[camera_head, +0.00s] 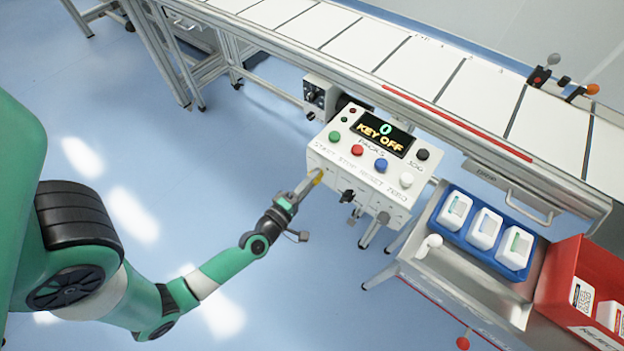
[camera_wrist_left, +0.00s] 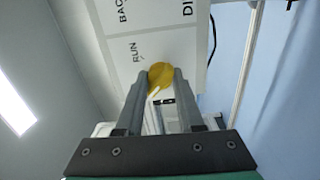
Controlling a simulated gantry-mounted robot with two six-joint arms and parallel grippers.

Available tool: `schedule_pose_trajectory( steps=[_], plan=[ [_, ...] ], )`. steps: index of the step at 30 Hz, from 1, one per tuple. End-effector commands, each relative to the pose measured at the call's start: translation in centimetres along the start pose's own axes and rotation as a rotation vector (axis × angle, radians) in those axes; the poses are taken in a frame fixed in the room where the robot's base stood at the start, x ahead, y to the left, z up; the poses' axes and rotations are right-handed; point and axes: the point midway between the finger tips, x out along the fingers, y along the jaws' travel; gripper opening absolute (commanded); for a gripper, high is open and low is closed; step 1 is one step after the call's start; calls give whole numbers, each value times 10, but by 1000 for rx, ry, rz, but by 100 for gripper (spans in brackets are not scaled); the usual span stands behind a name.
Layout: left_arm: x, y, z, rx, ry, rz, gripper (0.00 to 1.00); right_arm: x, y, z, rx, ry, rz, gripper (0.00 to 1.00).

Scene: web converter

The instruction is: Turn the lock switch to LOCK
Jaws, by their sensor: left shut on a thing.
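The white control box (camera_head: 345,165) stands in the middle of the head view, its display (camera_head: 382,139) reading "0 KEY OFF". A yellow knob (camera_head: 318,177) is at the left end of its front face. My left gripper (camera_head: 309,186) is shut on this yellow knob, which also shows between the fingertips in the left wrist view (camera_wrist_left: 160,74). A white pointer mark shows on it, and "RUN" and parts of other words are printed nearby. A black switch (camera_head: 346,196) sits to its right on the front face. I cannot read a LOCK label. My right gripper is out of view.
Coloured buttons, such as the red one (camera_head: 357,150), cover the box top. A white conveyor (camera_head: 420,68) runs behind it. A blue tray (camera_head: 470,241) with white packs and a red bin (camera_head: 558,300) stand at right. Open floor lies to the left.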

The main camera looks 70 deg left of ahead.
Motion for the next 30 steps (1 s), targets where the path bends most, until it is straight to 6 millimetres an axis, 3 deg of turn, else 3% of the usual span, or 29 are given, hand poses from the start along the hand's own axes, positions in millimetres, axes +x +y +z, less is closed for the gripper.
schedule_pose_trajectory(
  steps=[18,19,21,24,30],
  plan=[
    [0,0,0,-65,1,0,0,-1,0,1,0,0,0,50],
    [0,0,0,-65,1,0,41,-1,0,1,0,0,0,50],
    [0,0,0,-63,1,-1,53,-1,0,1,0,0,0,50],
    [0,0,0,-60,1,0,66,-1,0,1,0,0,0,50],
    [0,0,0,-57,1,0,66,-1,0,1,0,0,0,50]
  ],
)
